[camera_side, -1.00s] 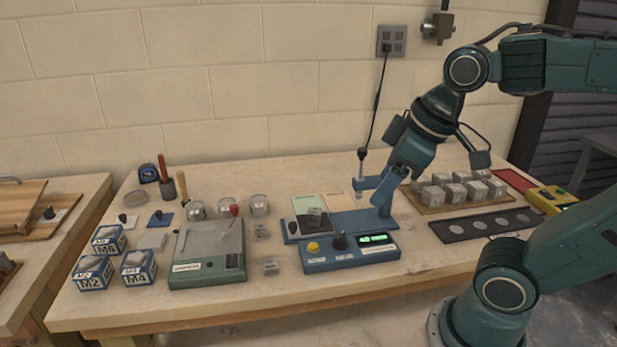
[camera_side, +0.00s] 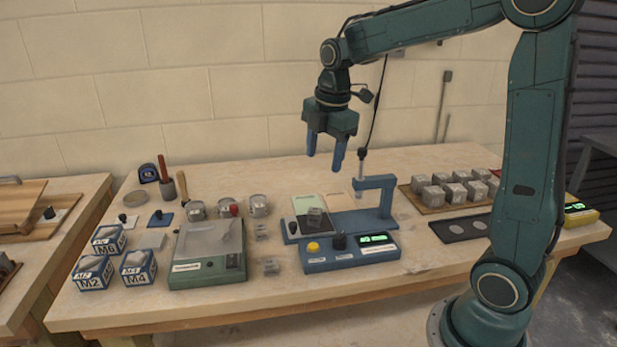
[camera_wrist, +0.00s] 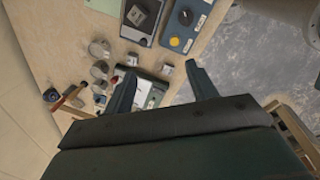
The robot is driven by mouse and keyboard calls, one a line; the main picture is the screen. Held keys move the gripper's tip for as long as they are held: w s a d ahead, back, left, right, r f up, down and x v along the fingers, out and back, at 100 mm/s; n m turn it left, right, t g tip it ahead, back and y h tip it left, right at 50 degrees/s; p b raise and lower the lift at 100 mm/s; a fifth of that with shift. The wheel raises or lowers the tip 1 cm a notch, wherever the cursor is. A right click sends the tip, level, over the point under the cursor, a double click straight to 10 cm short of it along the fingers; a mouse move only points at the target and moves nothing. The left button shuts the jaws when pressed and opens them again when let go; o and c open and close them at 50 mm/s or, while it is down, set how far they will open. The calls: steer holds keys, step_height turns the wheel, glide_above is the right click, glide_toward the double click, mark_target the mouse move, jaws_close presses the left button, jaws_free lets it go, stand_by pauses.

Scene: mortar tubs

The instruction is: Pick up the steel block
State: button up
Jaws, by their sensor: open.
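My gripper (camera_side: 325,163) hangs open and empty, fingers down, high above the back of the blue tester. In the wrist view my gripper (camera_wrist: 160,69) shows its two fingers spread wide with nothing between them. I cannot tell for certain which of these is the steel block.
Boxes marked M2 (camera_side: 93,275), M4 and M6 are at left. Round tins (camera_side: 258,206) stand behind. Several grey cubes (camera_side: 452,193) sit on a board at right.

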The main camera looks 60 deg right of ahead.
steer(key=w+d+f+n+g, duration=0.1)
steer(key=w+d+f+n, duration=0.5)
steer(key=d+f+n, duration=0.1)
steer(key=shift+w+f+g, duration=0.3)
steer(key=shift+f+g, duration=0.05)
steer(key=shift+g, duration=0.05)
steer(key=shift+f, duration=0.1)
glide_above(314, 211)
steer(key=shift+d+f, duration=0.15)
steer(key=shift+f, duration=4.1)
steer(key=shift+f, duration=2.55)
jaws_close()
